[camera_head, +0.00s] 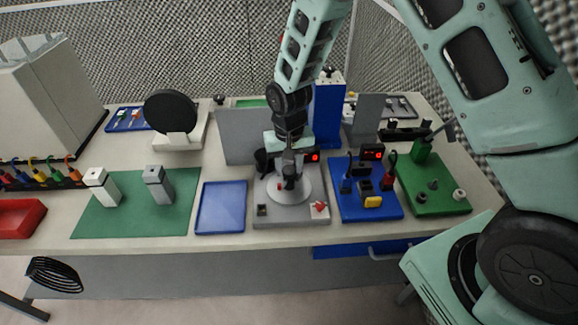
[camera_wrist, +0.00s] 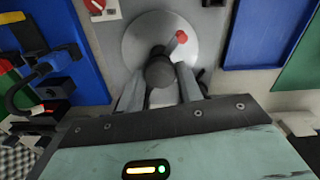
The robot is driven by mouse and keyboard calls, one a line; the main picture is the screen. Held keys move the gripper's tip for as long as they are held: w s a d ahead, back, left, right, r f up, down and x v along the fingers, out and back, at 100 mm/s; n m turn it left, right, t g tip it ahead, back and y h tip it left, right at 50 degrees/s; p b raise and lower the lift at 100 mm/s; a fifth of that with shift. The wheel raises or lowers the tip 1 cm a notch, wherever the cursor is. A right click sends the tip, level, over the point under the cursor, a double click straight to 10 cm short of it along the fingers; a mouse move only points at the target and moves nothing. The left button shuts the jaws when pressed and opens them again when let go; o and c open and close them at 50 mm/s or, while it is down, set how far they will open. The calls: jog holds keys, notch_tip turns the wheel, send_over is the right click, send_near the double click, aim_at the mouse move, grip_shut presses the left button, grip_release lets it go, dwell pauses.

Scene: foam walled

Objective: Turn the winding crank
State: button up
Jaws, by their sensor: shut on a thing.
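The winding crank is a round light-grey disc (camera_head: 302,194) on a grey station in the middle of the bench. In the wrist view, the disc (camera_wrist: 138,38) carries a dark knob (camera_wrist: 159,69) near its lower edge and a red-tipped part (camera_wrist: 180,38) nearer its right side. My gripper (camera_head: 290,168) reaches straight down over the disc. Its two grey fingers (camera_wrist: 160,88) are shut on the dark knob, one on either side. The gripper hides part of the disc in both views.
A blue tray (camera_head: 221,208) lies left of the crank station. A blue board (camera_head: 381,209) with cables and plugs lies to the right, then a green board (camera_head: 450,198). A grey upright panel (camera_head: 238,137) stands behind. A red knob (camera_head: 320,206) sits at the station's front right.

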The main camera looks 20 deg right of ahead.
jog(key=shift+n+b, duration=0.35)
jog(key=shift+n, duration=3.25)
jog(key=shift+r+n, duration=0.1)
jog(key=shift+n, duration=3.3)
jog(key=shift+n+p, duration=0.95)
jog(key=shift+n, duration=1.85)
jog(key=shift+n+p, duration=0.85)
jog(key=shift+n, duration=1.45)
jog(key=shift+n, duration=0.6)
jog(key=o, duration=1)
